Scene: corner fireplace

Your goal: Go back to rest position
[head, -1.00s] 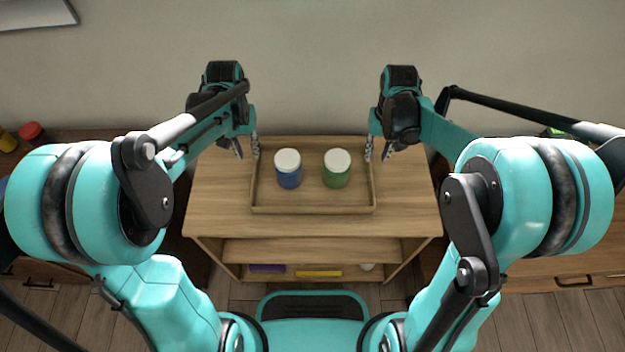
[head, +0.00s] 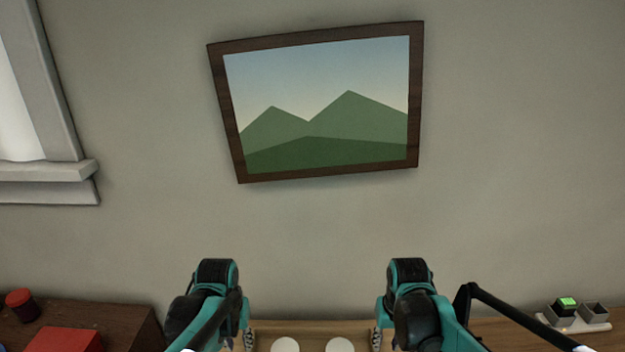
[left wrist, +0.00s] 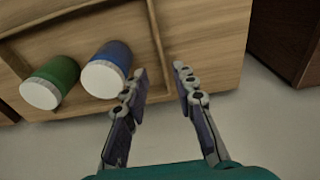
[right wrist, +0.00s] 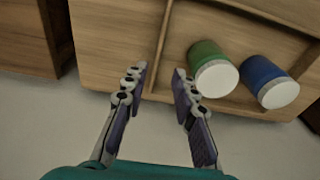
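The wooden tray (head: 312,326) shows at the bottom of the head view, with two white-lidded jars in it. In the left wrist view they are a blue jar (left wrist: 112,60) and a green jar (left wrist: 55,80). The green jar (right wrist: 208,65) and blue jar (right wrist: 265,80) also show in the right wrist view. My left gripper (left wrist: 160,78) is open, its fingers on either side of the line of the tray's side wall. My right gripper (right wrist: 156,76) is open likewise at the other side wall. Neither visibly grips the wall; contact cannot be told.
A framed mountain picture (head: 315,105) hangs tilted on the wall, with a window (head: 45,170) at left. A dark cabinet (head: 120,318) at left bears a red box (head: 65,341) and a red-lidded jar (head: 21,305). A light-coloured holder with a green-lit block (head: 567,306) stands at right.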

